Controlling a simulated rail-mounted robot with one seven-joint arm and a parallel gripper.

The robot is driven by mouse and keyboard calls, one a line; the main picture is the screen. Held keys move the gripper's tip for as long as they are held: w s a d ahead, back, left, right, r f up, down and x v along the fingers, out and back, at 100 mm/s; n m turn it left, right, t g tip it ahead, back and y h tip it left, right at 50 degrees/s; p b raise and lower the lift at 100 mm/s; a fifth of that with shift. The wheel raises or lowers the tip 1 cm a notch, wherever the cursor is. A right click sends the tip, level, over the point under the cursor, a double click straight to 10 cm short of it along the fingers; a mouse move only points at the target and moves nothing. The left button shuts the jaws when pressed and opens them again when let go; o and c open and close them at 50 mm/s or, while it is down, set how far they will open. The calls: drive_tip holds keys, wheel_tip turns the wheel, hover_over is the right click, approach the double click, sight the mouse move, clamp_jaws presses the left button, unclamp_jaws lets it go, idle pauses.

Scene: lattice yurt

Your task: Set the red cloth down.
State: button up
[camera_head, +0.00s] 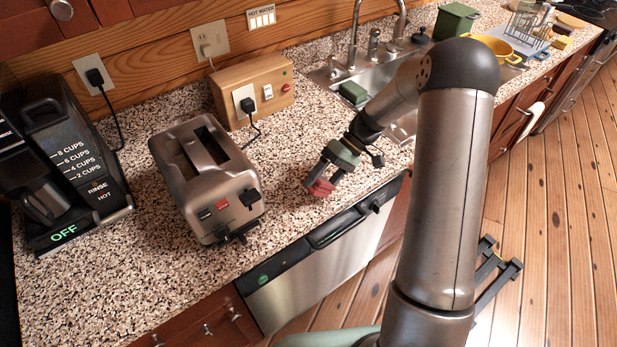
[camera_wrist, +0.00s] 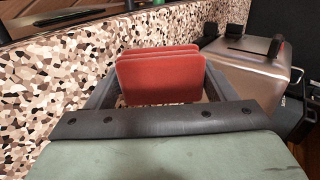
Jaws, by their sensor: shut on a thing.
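The red cloth (camera_head: 320,188) is a small folded piece near the front edge of the speckled counter (camera_head: 290,215). My gripper (camera_head: 328,176) points down and is shut on it. In the wrist view the red cloth (camera_wrist: 158,82) shows as stacked flat layers between the two dark fingers of my gripper (camera_wrist: 160,70). The speckled counter also shows behind it in the wrist view (camera_wrist: 50,85). The cloth is low over or on the counter; I cannot tell whether it touches. Its underside is hidden.
A metal toaster (camera_head: 205,175) stands left of my gripper, a coffee machine (camera_head: 65,165) farther left. A wooden outlet box (camera_head: 252,92) is behind. The sink (camera_head: 400,125) with a green sponge (camera_head: 353,93) lies to the right. Counter between toaster and gripper is bare.

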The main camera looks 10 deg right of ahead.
drive_tip(key=shift+w+d+n+h, duration=0.25)
drive_tip(key=shift+n+h, duration=0.1)
drive_tip(key=shift+h, duration=0.25)
drive_tip(key=shift+w+d+n+h, duration=0.25)
drive_tip(key=shift+n+h, duration=0.1)
drive_tip(key=shift+h, duration=0.25)
drive_tip(key=w+d+n+t+h, duration=0.1)
drive_tip(key=w+h, duration=0.1)
drive_tip(key=w+d+r+n+t+h, duration=0.1)
drive_tip(key=n+h, duration=0.1)
drive_tip(key=shift+w+d+r+n+b, duration=0.2)
drive_tip(key=shift+w+n+b, duration=0.1)
drive_tip(key=shift+w+b, duration=0.1)
drive_tip(key=w+d+r+n+t+h, duration=0.2)
drive_tip(key=w+r+n+t, duration=0.1)
drive_tip(key=w, duration=0.3)
drive_tip(key=shift+d+r+n, duration=0.25)
drive_tip(key=shift+r+n, duration=0.15)
drive_tip(key=shift+r, duration=0.05)
drive_tip(key=shift+f+b, duration=2.6)
drive_tip(key=shift+f, duration=1.4)
drive_tip(key=shift+f, duration=0.3)
drive_tip(key=o, duration=1)
